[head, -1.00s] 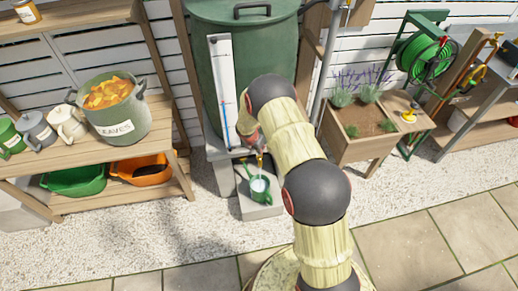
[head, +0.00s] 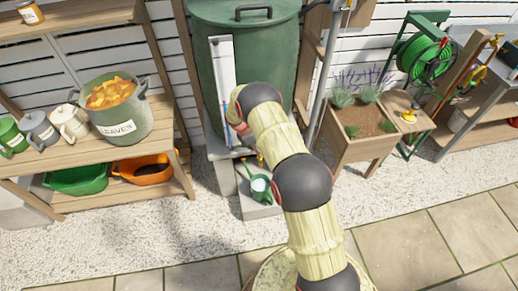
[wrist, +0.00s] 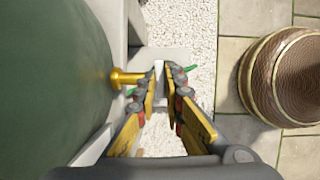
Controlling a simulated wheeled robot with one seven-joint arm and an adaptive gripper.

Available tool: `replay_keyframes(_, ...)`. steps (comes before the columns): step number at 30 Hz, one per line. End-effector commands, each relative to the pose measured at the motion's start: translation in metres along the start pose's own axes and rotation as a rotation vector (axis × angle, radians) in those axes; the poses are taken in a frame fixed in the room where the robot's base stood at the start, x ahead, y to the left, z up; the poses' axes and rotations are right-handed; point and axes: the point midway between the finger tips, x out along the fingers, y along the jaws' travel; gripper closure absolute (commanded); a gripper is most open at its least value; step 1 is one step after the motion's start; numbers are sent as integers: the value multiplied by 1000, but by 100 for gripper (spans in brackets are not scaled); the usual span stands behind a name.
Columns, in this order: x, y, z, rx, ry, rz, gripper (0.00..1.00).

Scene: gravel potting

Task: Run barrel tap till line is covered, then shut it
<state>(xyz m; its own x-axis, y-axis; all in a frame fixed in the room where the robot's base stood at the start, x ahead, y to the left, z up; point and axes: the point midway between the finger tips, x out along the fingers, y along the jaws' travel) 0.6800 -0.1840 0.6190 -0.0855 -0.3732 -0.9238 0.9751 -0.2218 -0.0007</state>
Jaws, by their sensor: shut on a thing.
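The green barrel (head: 222,85) stands at the back with a white gauge strip (head: 221,62); my arm covers part of the strip. Its brass tap (head: 260,160) sits low on the front, above a green watering can (head: 260,188) on a grey block. In the wrist view the tap (wrist: 125,78) reaches from the barrel to my gripper (wrist: 163,75). The yellow fingers are close together at the tap's end, apparently shut on its handle, which they mostly hide. Green bits of the can show beyond the fingers.
A wooden shelf (head: 80,153) with a leaves pot (head: 122,122) stands at left. A wooden planter (head: 352,148) and a green hose reel (head: 425,55) stand at right. Gravel and paving in front are clear. A woven round thing (wrist: 285,75) shows in the wrist view.

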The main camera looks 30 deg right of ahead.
Motion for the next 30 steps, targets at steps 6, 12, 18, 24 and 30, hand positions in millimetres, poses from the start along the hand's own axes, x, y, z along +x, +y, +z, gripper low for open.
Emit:
replay_keyframes(6,0,1,0,53,1,-21,100)
replay_keyframes(12,0,1,0,67,1,-26,100)
replay_keyframes(18,0,1,0,68,1,-26,100)
replay_keyframes(24,0,1,0,67,1,-26,85)
replay_keyframes(30,0,1,0,67,1,-26,73)
